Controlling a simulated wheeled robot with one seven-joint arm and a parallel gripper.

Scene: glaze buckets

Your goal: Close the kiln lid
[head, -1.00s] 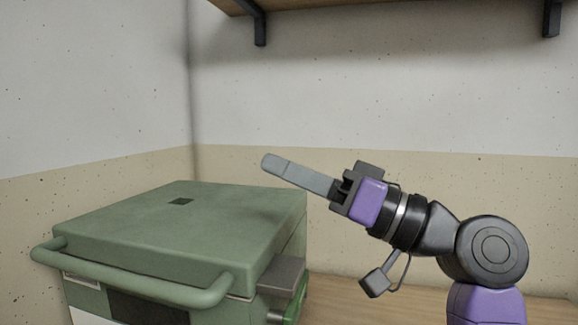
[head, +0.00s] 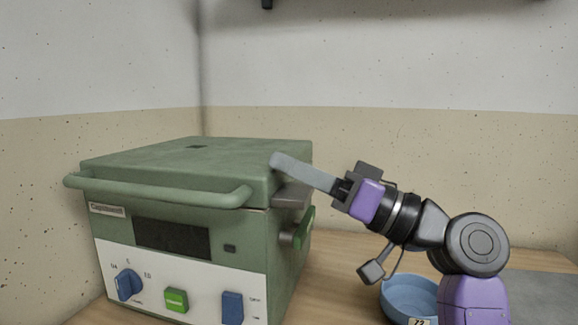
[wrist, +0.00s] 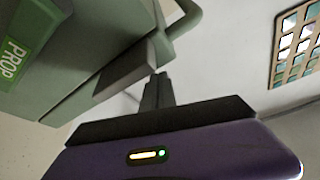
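The green kiln (head: 270,235) stands on the wooden surface at the left of the head view. Its kiln lid (head: 215,160) lies flat on the body, with a thick bar handle (head: 160,192) along the front. My gripper (head: 277,161) is beside the lid's right edge, pointing up and left. In the wrist view, the fingers of my gripper (wrist: 158,78) are together with nothing between them. A grey block (wrist: 125,72) on the kiln's side is close to the fingertips; I cannot tell whether they touch.
The kiln front has a blue knob (head: 129,285), a green button (head: 176,301) and a blue switch (head: 232,306). A green prop part (head: 304,228) sticks out on its right side. A blue bowl (head: 408,296) stands below my arm. Walls close off the back and left.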

